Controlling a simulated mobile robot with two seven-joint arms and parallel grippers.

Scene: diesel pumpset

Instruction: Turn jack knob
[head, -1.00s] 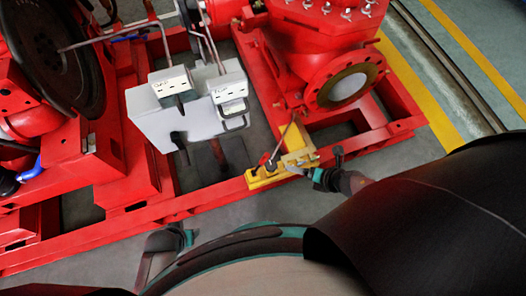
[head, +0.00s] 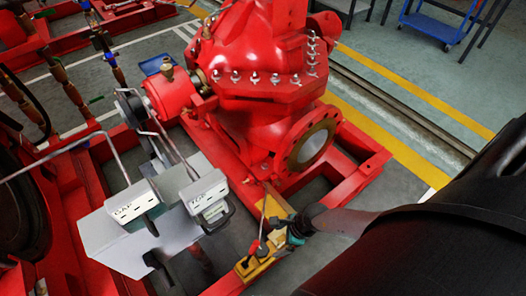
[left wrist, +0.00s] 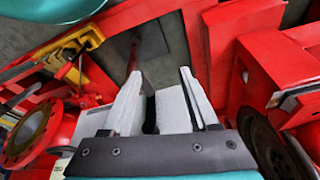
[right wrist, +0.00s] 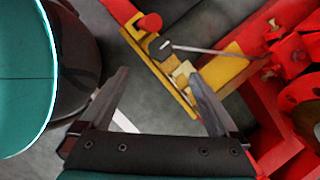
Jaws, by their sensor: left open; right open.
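The yellow jack (head: 262,258) sits at the red base frame, below the pump's round flange, in the head view. A red knob (head: 253,247) and a thin rod rise from it. In the right wrist view the jack (right wrist: 180,97) lies just beyond my fingers, with the red knob (right wrist: 150,23) farther up. My right gripper (head: 292,228) is open beside the jack's right end; whether it touches is unclear. My left gripper (left wrist: 160,72) is open, with pale grey surfaces showing between and beyond its fingers. The jack appears at upper left there (left wrist: 92,38).
The large red pump (head: 255,50) and its flange (head: 312,145) stand behind the jack. A blue cart (head: 440,20) is far back.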

